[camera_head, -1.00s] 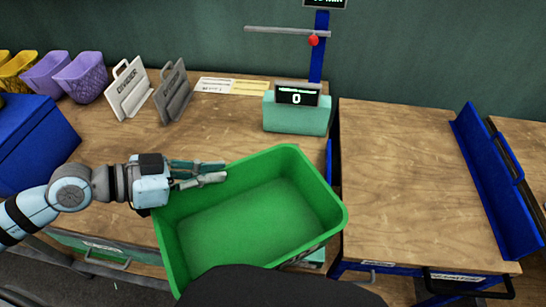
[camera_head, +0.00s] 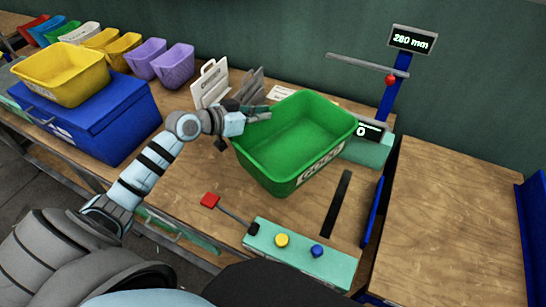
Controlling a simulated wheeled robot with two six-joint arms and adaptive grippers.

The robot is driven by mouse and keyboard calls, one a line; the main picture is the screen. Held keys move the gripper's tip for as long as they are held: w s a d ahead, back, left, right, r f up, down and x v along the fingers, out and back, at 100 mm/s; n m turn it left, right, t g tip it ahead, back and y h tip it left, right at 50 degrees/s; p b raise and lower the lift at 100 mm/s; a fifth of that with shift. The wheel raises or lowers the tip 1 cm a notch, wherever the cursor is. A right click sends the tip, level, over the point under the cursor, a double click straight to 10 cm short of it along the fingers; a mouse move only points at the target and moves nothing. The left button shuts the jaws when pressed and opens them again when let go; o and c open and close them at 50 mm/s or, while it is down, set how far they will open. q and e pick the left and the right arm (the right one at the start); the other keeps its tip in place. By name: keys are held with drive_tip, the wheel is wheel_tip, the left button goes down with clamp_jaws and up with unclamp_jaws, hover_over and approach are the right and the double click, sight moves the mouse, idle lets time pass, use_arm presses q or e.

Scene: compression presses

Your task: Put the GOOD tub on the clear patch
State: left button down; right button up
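The green GOOD tub (camera_head: 290,136) is empty and sits over the middle of the wooden bench, behind the control panel. Its white front label looks like GOOD, seen at a slant. My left gripper (camera_head: 258,114) is at the tub's far left rim and appears shut on it, though the fingertips are small and partly hidden. I cannot tell whether the tub's base touches the wood. The bare wood right of the press (camera_head: 455,225) is a clear patch. My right gripper is not in view.
A teal control panel (camera_head: 300,262) with a red-ended lever (camera_head: 210,200) stands in front. The press post and display (camera_head: 413,40) rise behind right. A yellow tub (camera_head: 62,75) sits on a blue box (camera_head: 95,125). Lilac bins (camera_head: 173,66) and upright boards (camera_head: 211,84) stand at the back.

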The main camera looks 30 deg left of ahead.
sight(263, 150)
use_arm(q)
wheel_tip(263, 150, down, 15)
drive_tip(key=b, duration=0.6)
drive_tip(key=shift+r, duration=0.35)
drive_tip(key=c, duration=1.8)
unclamp_jaws()
